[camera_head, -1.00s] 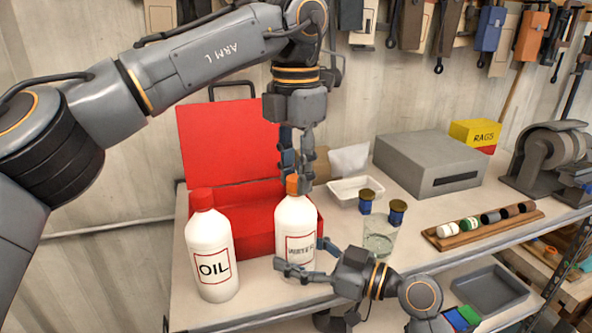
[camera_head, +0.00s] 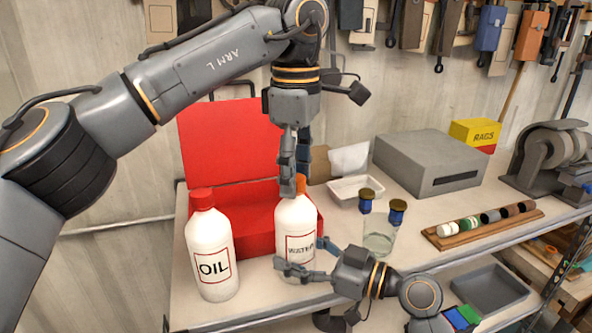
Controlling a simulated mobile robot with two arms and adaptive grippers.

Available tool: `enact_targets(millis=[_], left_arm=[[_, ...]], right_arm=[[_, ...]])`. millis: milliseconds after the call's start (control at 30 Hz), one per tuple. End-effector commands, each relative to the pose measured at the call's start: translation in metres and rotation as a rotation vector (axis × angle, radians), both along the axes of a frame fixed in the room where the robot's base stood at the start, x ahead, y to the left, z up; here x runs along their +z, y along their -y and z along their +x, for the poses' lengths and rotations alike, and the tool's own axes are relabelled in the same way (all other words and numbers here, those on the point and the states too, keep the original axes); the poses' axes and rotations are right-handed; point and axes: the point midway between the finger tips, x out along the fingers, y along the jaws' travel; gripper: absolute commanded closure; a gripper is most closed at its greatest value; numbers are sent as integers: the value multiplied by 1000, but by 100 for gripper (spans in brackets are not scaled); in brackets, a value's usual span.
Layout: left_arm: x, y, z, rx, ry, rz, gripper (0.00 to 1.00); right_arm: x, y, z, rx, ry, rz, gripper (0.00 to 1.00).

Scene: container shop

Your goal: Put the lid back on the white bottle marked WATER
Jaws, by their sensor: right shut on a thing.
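The white bottle marked WATER (camera_head: 296,262) stands upright on the bench with an orange lid (camera_head: 300,184) at its top, partly hidden by a finger. My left gripper (camera_head: 293,183) points down from above, its fingertips at the lid. One finger lies in front of the lid's left side and the other is mostly behind, so its grip is unclear. My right gripper (camera_head: 307,255) comes in from the right and is shut on the WATER bottle's body, its fingers across the lower label area.
A white OIL bottle (camera_head: 210,253) with a red lid stands close on the left. An open red toolbox (camera_head: 255,236) is behind.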

Motion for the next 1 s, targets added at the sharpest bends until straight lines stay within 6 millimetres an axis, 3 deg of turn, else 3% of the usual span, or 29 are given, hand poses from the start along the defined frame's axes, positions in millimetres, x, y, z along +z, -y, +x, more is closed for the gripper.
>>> enact_targets(millis=[167,500,867,1000], left_arm=[[4,0,0,1,1,0,50],[43,0,0,2,1,0,50],[45,0,0,6,0,0,53],[47,0,0,84,-1,1,53]], right_arm=[[-1,0,0,0,0,-1,100],[-1,0,0,0,-1,-2,100],[-1,0,0,0,0,-1,100],[-1,0,0,0,0,-1,100]])
